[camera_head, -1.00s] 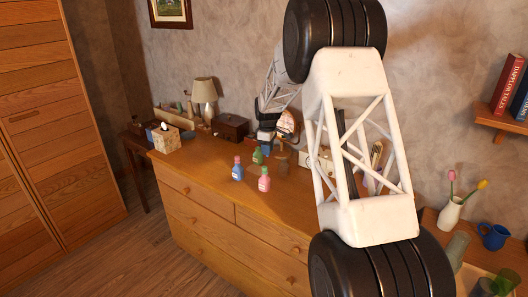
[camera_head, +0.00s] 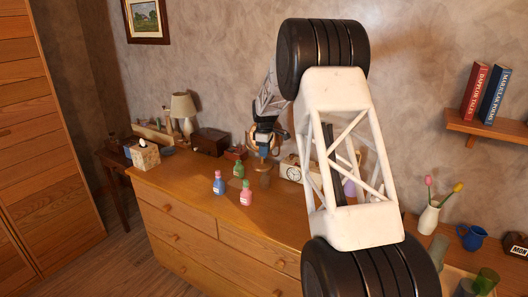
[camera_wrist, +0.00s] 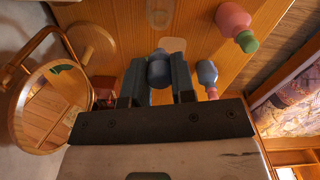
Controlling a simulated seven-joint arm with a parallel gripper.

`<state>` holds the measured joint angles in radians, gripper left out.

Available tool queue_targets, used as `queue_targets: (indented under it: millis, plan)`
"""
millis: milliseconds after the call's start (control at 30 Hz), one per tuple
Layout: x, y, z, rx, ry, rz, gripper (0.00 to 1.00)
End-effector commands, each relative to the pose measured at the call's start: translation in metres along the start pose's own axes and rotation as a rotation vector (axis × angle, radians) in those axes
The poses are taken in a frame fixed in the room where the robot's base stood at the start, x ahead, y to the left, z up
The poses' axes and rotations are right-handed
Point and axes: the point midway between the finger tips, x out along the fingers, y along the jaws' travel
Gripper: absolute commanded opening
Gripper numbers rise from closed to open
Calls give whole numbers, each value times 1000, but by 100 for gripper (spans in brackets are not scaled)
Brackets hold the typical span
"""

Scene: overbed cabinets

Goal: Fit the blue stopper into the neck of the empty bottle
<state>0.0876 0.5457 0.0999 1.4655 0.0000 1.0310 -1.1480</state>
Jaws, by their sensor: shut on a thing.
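My gripper (camera_wrist: 158,82) is shut on the blue stopper (camera_wrist: 158,68), which sits between its two fingers in the wrist view. In the head view my gripper (camera_head: 263,141) is small, above the dresser top; the stopper is hard to make out there. A clear, colourless bottle (camera_head: 265,179) stands on the dresser below my gripper. A see-through round shape (camera_wrist: 160,12) at the top of the wrist view looks like this bottle, apart from the stopper. Its neck is not clear in either view.
A round wooden mirror (camera_wrist: 50,105) is close to my gripper's left in the wrist view. A clock (camera_head: 290,168) stands behind. The dresser's front left (camera_head: 180,185) is clear.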

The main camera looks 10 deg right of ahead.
Motion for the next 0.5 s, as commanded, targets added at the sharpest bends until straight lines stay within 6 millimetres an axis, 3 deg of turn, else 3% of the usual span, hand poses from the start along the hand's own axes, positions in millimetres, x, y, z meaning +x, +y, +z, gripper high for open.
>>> queue_targets:
  millis: [500]
  plan:
    - [22, 0, 0, 0, 0, -1, 1]
